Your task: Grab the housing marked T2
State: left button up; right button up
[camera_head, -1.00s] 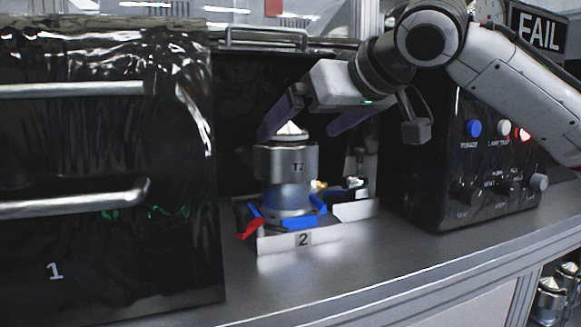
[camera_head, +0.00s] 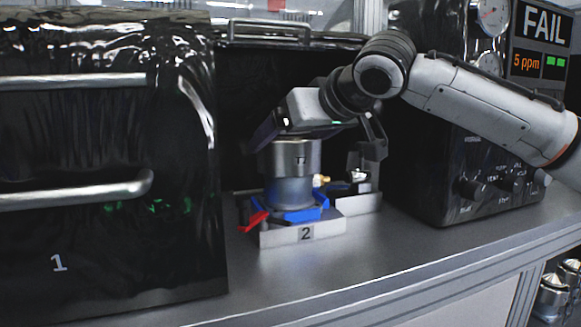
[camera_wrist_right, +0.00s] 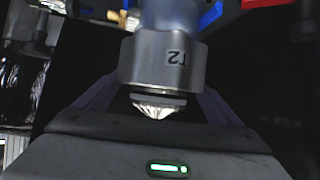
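The housing marked T2 (camera_head: 291,158) is a silver metal cylinder standing upright in a tray marked 2 (camera_head: 327,232). My right gripper (camera_head: 285,138) is lowered over the housing's top, one finger on either side. In the wrist view the fingers (camera_wrist_right: 160,92) look spread around the housing's wide upper part; I cannot tell whether they touch it. My left gripper is out of view.
Blue blocks (camera_head: 304,215) and a red piece (camera_head: 254,221) surround the housing's foot. A dark drawer cabinet marked 1 (camera_head: 110,240) stands at left, a black control box (camera_head: 450,185) at right. The bench front (camera_head: 330,265) is clear. A FAIL sign hangs at upper right.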

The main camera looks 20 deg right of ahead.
jog(key=c, duration=1.1)
jog(key=shift+r, duration=0.3)
jog(key=shift+c, duration=1.2)
